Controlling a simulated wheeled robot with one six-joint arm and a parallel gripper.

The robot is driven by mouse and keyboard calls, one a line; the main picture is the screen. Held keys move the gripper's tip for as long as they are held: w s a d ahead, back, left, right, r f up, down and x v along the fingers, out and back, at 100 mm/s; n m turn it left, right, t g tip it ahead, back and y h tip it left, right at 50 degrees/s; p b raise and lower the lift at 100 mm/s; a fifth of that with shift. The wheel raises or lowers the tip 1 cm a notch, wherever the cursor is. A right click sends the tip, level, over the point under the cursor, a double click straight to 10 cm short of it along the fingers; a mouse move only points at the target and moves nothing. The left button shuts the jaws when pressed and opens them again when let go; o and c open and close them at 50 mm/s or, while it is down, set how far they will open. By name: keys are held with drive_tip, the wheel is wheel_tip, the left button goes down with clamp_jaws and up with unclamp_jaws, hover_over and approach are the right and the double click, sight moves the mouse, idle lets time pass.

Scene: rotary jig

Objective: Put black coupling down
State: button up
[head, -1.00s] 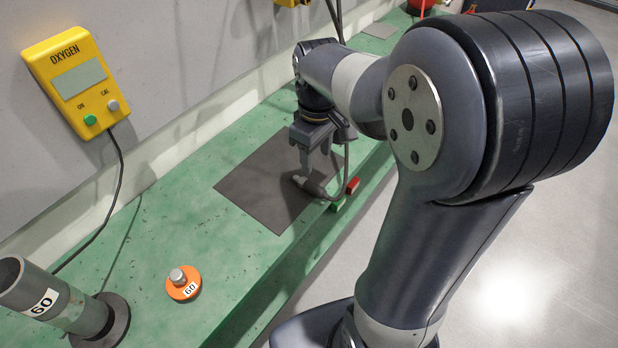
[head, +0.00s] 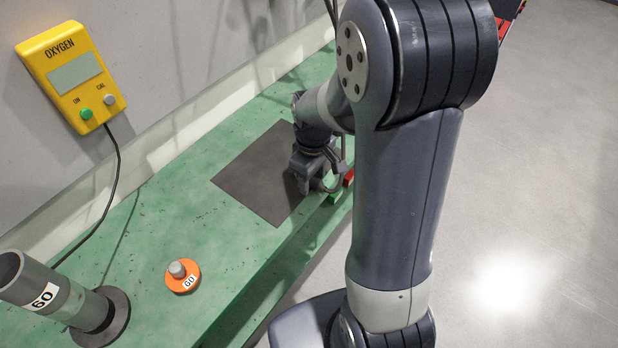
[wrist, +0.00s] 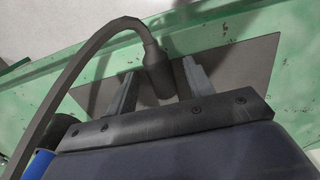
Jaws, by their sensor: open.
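The black coupling (wrist: 160,78) is a dark grey cylinder with a hose (wrist: 84,55) arching from its end to the left in the wrist view. It lies between the fingers of my gripper (wrist: 159,68), with a small gap on each side. My gripper is open. In the head view my gripper (head: 305,188) is low at the right edge of a dark grey mat (head: 250,178) on the green bench. There it hides most of the coupling; whether the coupling touches the mat is hard to tell.
Red and green blocks (head: 348,178) sit at the bench's front edge beside my gripper. An orange disc (head: 182,281) marked 60 and a grey tube (head: 45,296) stand nearer on the bench. A yellow oxygen meter (head: 72,76) hangs on the wall. Most of the mat is bare.

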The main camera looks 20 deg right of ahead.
clamp_jaws()
idle(0.5)
drive_tip(key=shift+r, duration=0.15)
